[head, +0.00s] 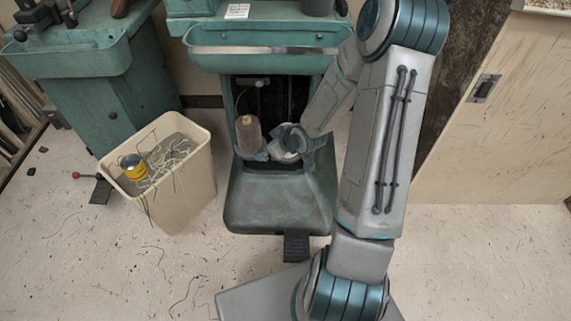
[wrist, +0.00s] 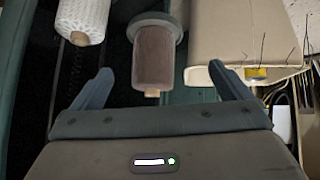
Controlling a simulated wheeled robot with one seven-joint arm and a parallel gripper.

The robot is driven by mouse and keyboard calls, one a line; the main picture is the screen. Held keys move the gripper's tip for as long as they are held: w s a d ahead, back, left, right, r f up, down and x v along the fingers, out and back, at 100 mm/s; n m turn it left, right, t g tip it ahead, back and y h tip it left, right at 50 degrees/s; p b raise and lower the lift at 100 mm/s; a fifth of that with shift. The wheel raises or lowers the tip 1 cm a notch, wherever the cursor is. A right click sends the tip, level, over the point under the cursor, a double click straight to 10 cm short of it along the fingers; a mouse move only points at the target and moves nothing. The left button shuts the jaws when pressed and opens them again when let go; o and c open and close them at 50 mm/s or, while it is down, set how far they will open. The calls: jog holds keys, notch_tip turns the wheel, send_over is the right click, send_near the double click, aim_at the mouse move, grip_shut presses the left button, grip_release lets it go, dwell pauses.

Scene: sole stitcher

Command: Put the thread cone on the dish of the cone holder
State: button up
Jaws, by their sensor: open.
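A brown thread cone (head: 249,135) with a tan tip stands upright in the green machine's recess in the head view. In the wrist view the brown cone (wrist: 154,55) has its wide end against a round grey dish (wrist: 165,20), seemingly the cone holder's; I cannot tell whether it is fully seated. A white thread cone (wrist: 82,20) shows at the upper left of the wrist view. My gripper (wrist: 161,72) is open, with one finger on either side of the brown cone's outline and a gap on both sides. In the head view my gripper (head: 267,146) is right beside the brown cone.
A beige bin (head: 180,195) with thread scraps and a yellow can (head: 133,168) stands left of the machine. The machine's green base (head: 275,200) and upper tray (head: 265,50) bound the recess below and above. Floor is open in front.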

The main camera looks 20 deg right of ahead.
jog(key=s+a+r+m+g+h, duration=0.1)
jog(key=s+a+r+m+g, duration=0.1)
jog(key=s+r, duration=0.7)
jog(key=s+a+r+m+g+h, duration=0.2)
jog(key=s+r, duration=0.8)
jog(key=s, duration=0.5)
jog(key=m+g, duration=0.1)
jog(key=g, duration=0.1)
jog(key=shift+a+r+g, duration=0.3)
jog(key=shift+a+g, duration=0.05)
jog(key=shift+g, duration=0.05)
notch_tip(320, 180, up, 33)
jog(key=t+p, duration=0.1)
jog(key=p, duration=2.9)
jog(key=shift+d+r+m+t, duration=0.2)
jog(key=shift+m+t, duration=0.1)
jog(key=shift+m, duration=0.1)
